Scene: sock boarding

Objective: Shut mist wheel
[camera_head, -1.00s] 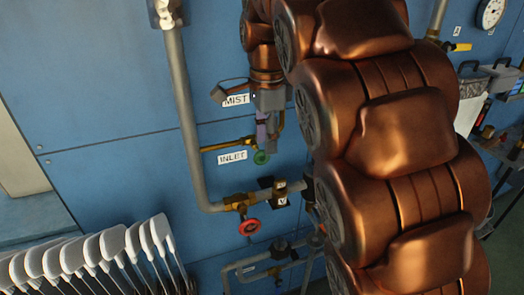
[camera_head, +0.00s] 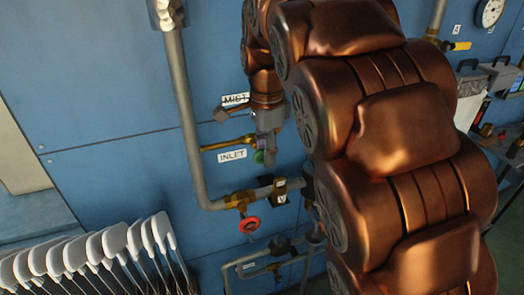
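My gripper (camera_head: 268,142) hangs in front of the blue wall panel, fingers down, over the valves near the MIST label (camera_head: 236,99). It is small and partly merged with the fittings behind it, so its opening is unclear. A green handwheel (camera_head: 259,157) shows just below the fingers, partly covered by them, beside the INLET label (camera_head: 232,155). I cannot tell whether the fingers touch it. No wheel shows clearly beside the MIST label; my gripper and wrist cover that spot. A red handwheel (camera_head: 249,224) sits lower on a brass valve.
A grey pipe (camera_head: 188,120) runs down the wall and bends right to the red-wheel valve. A brass pipe (camera_head: 228,144) runs left from the gripper. White sock boards (camera_head: 115,240) stand in a row at lower left. My copper arm hides much of the right side.

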